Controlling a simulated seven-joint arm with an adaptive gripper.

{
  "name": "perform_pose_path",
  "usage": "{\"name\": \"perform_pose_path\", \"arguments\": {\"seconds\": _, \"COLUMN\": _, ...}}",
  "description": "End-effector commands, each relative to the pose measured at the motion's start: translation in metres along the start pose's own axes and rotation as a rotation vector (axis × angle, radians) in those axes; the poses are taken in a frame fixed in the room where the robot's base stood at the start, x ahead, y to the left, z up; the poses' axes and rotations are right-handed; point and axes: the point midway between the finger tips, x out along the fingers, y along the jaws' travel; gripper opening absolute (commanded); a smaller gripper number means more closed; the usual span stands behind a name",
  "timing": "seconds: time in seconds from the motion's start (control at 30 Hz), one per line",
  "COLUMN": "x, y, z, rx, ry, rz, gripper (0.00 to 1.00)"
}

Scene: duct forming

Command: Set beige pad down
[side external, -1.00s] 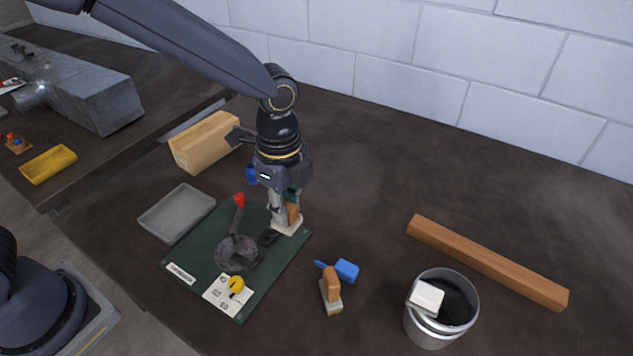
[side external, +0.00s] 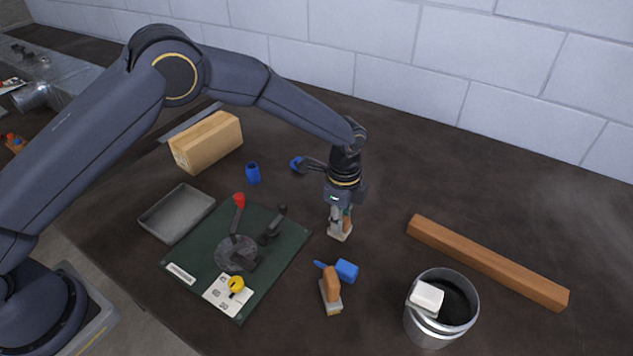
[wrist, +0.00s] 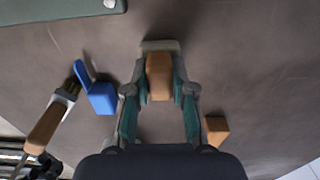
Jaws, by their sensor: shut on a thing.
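The beige pad (side external: 338,236) has a flat pale base and an orange-brown grip block on top. My gripper (side external: 341,220) is shut on that block, with the pad upright below the fingers. In the wrist view the block (wrist: 160,77) sits between my two green-lined fingers, and the pale base (wrist: 160,46) shows just beyond them. The pad is over the bare dark table, right of the green board (side external: 190,250). It is at or very close to the table surface; I cannot tell whether it touches.
A blue block tool (side external: 347,270) and a wooden-handled brush (side external: 331,287) lie nearby in front. A metal bucket (side external: 438,322) and a long wooden bar (side external: 487,262) are to the right. A grey tray (side external: 177,212) is left.

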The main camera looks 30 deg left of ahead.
Motion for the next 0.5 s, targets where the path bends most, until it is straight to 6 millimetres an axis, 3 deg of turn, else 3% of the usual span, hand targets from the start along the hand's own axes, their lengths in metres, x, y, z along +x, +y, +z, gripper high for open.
{"name": "perform_pose_path", "arguments": {"seconds": 0.37, "x": 0.0051, "y": 0.0, "z": 0.0002, "rx": 0.0, "ry": 0.0, "rz": 0.0, "gripper": 0.0}}
{"name": "perform_pose_path", "arguments": {"seconds": 0.4, "x": 0.0049, "y": -0.0001, "z": 0.0001, "rx": 0.0, "ry": 0.0, "rz": -0.001, "gripper": 0.27}}
{"name": "perform_pose_path", "arguments": {"seconds": 0.5, "x": 0.0047, "y": -0.0001, "z": 0.0001, "rx": 0.0, "ry": 0.0, "rz": -0.001, "gripper": 0.37}}
